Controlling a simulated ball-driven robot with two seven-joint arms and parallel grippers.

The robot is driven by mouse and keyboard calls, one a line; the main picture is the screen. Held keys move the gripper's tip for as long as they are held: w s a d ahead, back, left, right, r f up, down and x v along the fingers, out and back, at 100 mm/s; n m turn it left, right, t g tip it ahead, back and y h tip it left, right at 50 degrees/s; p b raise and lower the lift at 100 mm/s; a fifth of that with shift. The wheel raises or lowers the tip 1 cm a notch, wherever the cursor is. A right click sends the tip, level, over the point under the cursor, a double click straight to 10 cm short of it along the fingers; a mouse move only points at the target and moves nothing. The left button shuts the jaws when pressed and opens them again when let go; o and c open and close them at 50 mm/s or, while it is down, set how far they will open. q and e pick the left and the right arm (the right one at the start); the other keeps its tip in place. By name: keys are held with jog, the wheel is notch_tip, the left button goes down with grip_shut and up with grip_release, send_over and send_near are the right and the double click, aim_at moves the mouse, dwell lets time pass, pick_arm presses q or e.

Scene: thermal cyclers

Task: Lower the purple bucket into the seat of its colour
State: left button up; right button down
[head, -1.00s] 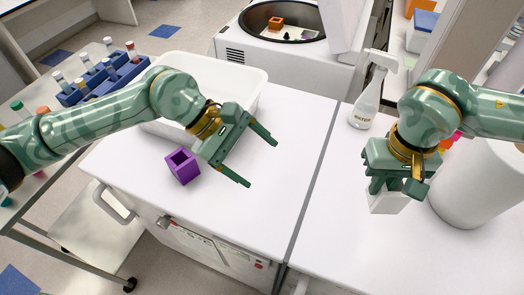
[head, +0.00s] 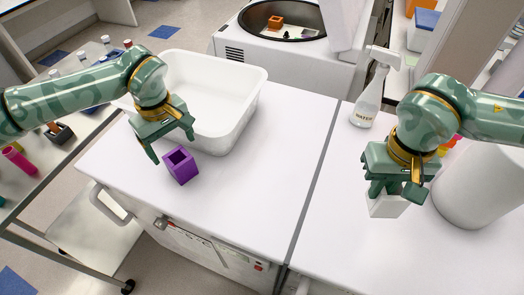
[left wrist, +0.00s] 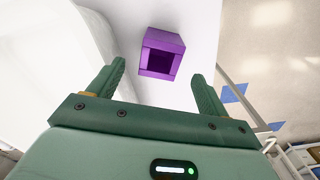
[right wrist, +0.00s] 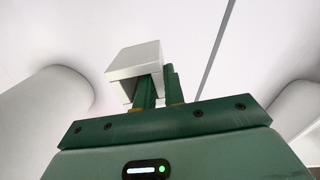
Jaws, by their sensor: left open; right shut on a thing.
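In the left wrist view the bucket (left wrist: 162,53) lies ahead of the gap between the open fingers (left wrist: 160,85), not held. My right gripper (head: 392,192) is shut on a white box-shaped bucket (head: 387,207). The right wrist view shows this white bucket (right wrist: 135,62) at the fingertips. The open machine (head: 283,53) at the back has a dark round bowl with an orange bucket (head: 275,22) inside.
A white tub (head: 225,128) stands right behind the purple bucket. A water spray bottle (head: 369,100) and a large white cylinder (head: 472,190) stand on the right worktop. A seam (head: 312,185) divides the worktops. The middle worktop is clear.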

aim_at(176, 155)
pick_arm(q)
notch_tip(176, 155, down, 5)
jog(key=shift+r+b, duration=0.15)
jog(key=shift+b, duration=0.3)
jog(key=shift+r, duration=0.1)
jog(key=c, duration=1.4)
